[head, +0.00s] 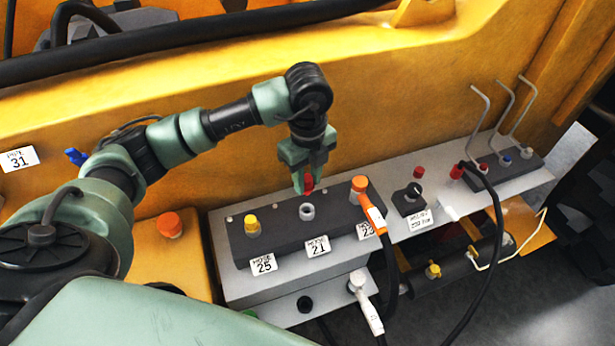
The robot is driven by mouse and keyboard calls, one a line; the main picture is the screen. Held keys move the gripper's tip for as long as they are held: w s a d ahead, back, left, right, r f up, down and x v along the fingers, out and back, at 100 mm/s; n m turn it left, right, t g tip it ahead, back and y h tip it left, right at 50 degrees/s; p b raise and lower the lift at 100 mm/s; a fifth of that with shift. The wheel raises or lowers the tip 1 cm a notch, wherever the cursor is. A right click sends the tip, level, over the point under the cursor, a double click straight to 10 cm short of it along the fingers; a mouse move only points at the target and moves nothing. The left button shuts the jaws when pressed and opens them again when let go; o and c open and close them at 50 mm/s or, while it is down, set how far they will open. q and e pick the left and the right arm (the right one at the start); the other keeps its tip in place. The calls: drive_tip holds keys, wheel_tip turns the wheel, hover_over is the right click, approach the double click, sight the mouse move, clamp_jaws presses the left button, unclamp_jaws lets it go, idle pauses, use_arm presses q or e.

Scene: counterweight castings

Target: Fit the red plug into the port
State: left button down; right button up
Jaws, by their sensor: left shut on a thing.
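The red plug (308,184) shows between the fingers of my left gripper (305,174), which is shut on it and points down. Most of the plug is hidden by the fingers. A silver-rimmed open port (307,211) sits on the dark block (277,228), behind the label "HOSE 21" (317,246). In the picture the plug is just above the port, slightly left of it or nearly in line. A gap shows between them, but its depth is hard to tell. My right gripper is not in view.
On the same block are a yellow cap (251,223) and an orange connector (370,213). A white connector (366,303) hangs in front. A switch box (408,200), black cable (492,215) and bent metal levers (510,108) stand right. A yellow wall (390,90) rises behind.

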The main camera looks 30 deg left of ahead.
sight(307, 194)
use_arm(q)
drive_tip(key=shift+w+f+b, duration=0.1)
drive_tip(key=shift+f+b, duration=0.6)
drive_tip(key=shift+f, duration=0.25)
drive_tip(key=shift+f+b, duration=0.3)
drive_tip(key=shift+f, duration=0.05)
wheel_tip(307, 194, down, 3)
drive_tip(key=shift+b, duration=1.15)
drive_tip(key=shift+f, duration=0.15)
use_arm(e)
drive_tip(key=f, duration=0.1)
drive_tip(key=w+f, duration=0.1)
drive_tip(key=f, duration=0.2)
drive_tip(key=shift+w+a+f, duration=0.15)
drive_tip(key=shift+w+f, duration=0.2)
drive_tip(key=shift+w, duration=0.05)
use_arm(q)
drive_tip(key=shift+b, duration=0.35)
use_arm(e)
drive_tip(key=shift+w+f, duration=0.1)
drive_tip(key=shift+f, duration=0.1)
use_arm(q)
drive_tip(key=shift+f+b, duration=1.5)
drive_tip(key=shift+f, duration=0.3)
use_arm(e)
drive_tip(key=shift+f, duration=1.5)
